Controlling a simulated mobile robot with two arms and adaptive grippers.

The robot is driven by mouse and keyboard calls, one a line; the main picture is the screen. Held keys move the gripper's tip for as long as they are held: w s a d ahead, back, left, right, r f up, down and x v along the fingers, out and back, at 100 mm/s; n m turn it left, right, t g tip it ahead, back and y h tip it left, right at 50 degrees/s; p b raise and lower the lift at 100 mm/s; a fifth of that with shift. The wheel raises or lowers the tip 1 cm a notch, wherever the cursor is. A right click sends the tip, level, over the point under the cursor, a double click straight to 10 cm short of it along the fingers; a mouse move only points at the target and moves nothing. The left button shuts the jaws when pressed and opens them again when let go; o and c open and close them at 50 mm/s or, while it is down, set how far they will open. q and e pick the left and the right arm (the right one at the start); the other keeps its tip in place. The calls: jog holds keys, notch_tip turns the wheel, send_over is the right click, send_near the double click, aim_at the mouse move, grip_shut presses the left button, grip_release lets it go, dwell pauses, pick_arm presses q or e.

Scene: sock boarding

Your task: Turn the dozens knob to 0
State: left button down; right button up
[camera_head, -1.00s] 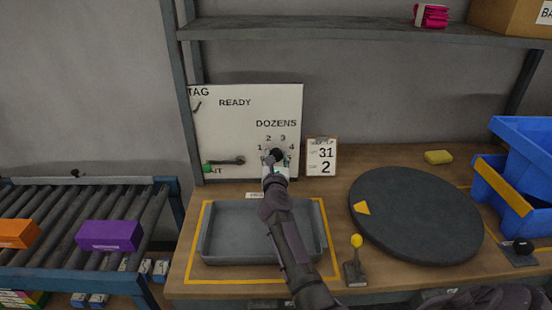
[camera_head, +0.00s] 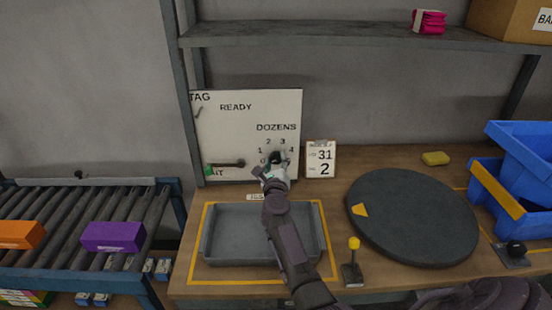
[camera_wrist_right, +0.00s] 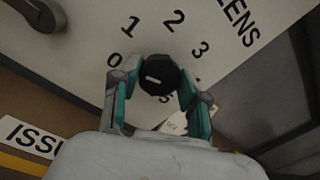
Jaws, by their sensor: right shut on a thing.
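The black dozens knob (camera_head: 279,156) sits on the white panel (camera_head: 235,135) under the word DOZENS, ringed by digits. In the right wrist view the knob (camera_wrist_right: 159,75) has a short white mark on its left side, on the side of the 0 (camera_wrist_right: 114,60); I cannot tell if it lines up exactly. My right gripper (camera_head: 275,167) is at the knob, its two fingers (camera_wrist_right: 157,88) on either side, shut on it. The fingers and knob hide part of the digit ring, including the 4 in the wrist view. My left gripper is out of view.
A handle (camera_head: 228,163) is left of the knob on the panel, and a clipboard card (camera_head: 321,158) reading 31 and 2 stands right of it. A grey tray (camera_head: 222,255) lies below my right arm. A dark turntable (camera_head: 420,220) and yellow-topped lever (camera_head: 353,258) are to the right.

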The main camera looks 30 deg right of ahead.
jog(key=shift+r+n+p, duration=0.1)
jog(key=shift+n+p, duration=0.35)
jog(key=shift+n, duration=1.25)
jog(key=o, duration=1.1)
jog(key=shift+o, duration=0.2)
jog(key=shift+a, duration=0.1)
jog(key=shift+s+a+f, duration=0.2)
jog(key=shift+s+a, duration=0.05)
jog(key=shift+s, duration=0.05)
jog(key=v, duration=0.6)
jog(key=shift+s, duration=0.3)
